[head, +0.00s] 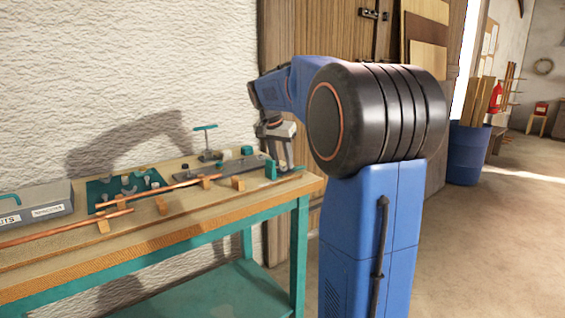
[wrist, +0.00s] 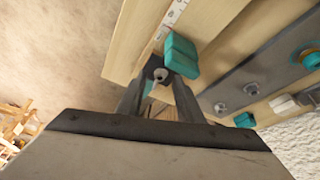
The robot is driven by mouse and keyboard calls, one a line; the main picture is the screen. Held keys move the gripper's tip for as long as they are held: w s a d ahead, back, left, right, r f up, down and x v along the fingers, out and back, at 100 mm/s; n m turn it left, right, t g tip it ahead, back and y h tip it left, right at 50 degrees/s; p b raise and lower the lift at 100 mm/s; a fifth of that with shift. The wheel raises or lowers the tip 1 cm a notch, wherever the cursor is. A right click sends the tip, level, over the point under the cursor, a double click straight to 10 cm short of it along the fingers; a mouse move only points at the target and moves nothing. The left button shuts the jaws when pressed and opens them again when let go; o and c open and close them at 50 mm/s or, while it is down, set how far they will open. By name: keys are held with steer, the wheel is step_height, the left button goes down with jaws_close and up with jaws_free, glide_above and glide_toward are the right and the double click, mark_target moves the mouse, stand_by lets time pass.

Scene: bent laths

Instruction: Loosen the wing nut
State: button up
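My gripper (head: 285,165) points down at the right end of the bench. In the wrist view its two dark fingers (wrist: 160,80) stand apart, with pale wood showing between them. A small grey round piece with a dark centre (wrist: 161,75) shows between the tips; I cannot tell whether they touch it. A teal block (wrist: 181,55) is just beyond the tips, beside a white scale strip; it also shows in the head view (head: 270,171). I cannot make out wings on any nut; the wing nut may be hidden by the fingers.
A grey plate (wrist: 262,75) with bolt heads and a teal ring (wrist: 311,59) lies to the right in the wrist view. On the bench (head: 150,230) are a T-handled clamp (head: 206,140), a copper-coloured lath (head: 175,189) on wooden blocks and a grey case (head: 35,208). The wall is behind.

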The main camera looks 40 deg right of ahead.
steer(key=shift+d+f, duration=0.1)
steer(key=shift+f, duration=0.2)
steer(key=shift+c, duration=0.5)
jaws_close()
